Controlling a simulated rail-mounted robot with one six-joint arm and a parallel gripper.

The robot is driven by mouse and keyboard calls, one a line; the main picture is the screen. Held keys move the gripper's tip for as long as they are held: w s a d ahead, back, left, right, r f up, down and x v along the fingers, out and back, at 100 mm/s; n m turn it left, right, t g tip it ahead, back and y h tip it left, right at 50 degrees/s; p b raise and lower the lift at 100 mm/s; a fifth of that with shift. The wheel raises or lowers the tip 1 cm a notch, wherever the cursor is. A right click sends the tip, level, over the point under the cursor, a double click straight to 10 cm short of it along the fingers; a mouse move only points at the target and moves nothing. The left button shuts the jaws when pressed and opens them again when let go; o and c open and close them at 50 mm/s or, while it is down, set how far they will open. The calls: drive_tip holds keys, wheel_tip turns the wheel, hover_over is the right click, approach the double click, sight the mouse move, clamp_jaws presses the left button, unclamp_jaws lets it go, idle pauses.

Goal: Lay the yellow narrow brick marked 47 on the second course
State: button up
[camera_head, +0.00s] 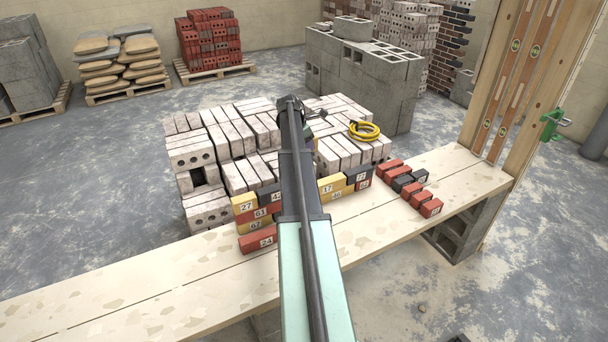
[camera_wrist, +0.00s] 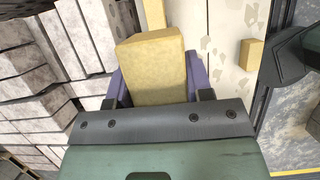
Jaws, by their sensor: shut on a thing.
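My gripper (camera_wrist: 155,82) shows in the wrist view with its purple fingers on either side of a yellow brick (camera_wrist: 152,62). It is shut on this brick, and no number is readable on the faces I see. In the head view my arm hides the gripper and the held brick. Numbered bricks stand stacked on the plank: a yellow brick marked 27 (camera_head: 244,205) is at the upper left, over red and yellow ones. A red brick marked 24 (camera_head: 258,239) is at the bottom. Right of my arm, a yellow brick marked 17 (camera_head: 328,187) sits beside dark and red bricks.
Pale brick stacks (camera_head: 240,140) stand behind the plank (camera_head: 130,280). A yellow coil (camera_head: 364,131) lies on them. Loose red and dark bricks (camera_head: 420,196) lie at the plank's right, before a wooden post (camera_head: 520,75). The plank's left part is clear.

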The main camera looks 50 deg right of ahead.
drive_tip(key=shift+w+d+r+b, duration=0.15)
drive_tip(key=shift+w+d, duration=0.2)
drive_tip(key=shift+d, duration=0.1)
drive_tip(key=shift+w+d+r+b, duration=0.1)
drive_tip(key=shift+w+d+b, duration=0.05)
drive_tip(key=shift+w+d, duration=0.25)
drive_tip(key=shift+f, duration=0.15)
wheel_tip(320, 180, down, 20)
drive_tip(key=b, duration=2)
drive_tip(key=shift+f+b, duration=0.2)
drive_tip(key=shift+b, duration=0.2)
drive_tip(key=shift+s+r, duration=0.1)
drive_tip(key=shift+r, duration=0.15)
drive_tip(key=shift+f, duration=0.25)
drive_tip(key=o, duration=1.2)
drive_tip(key=shift+r, duration=0.1)
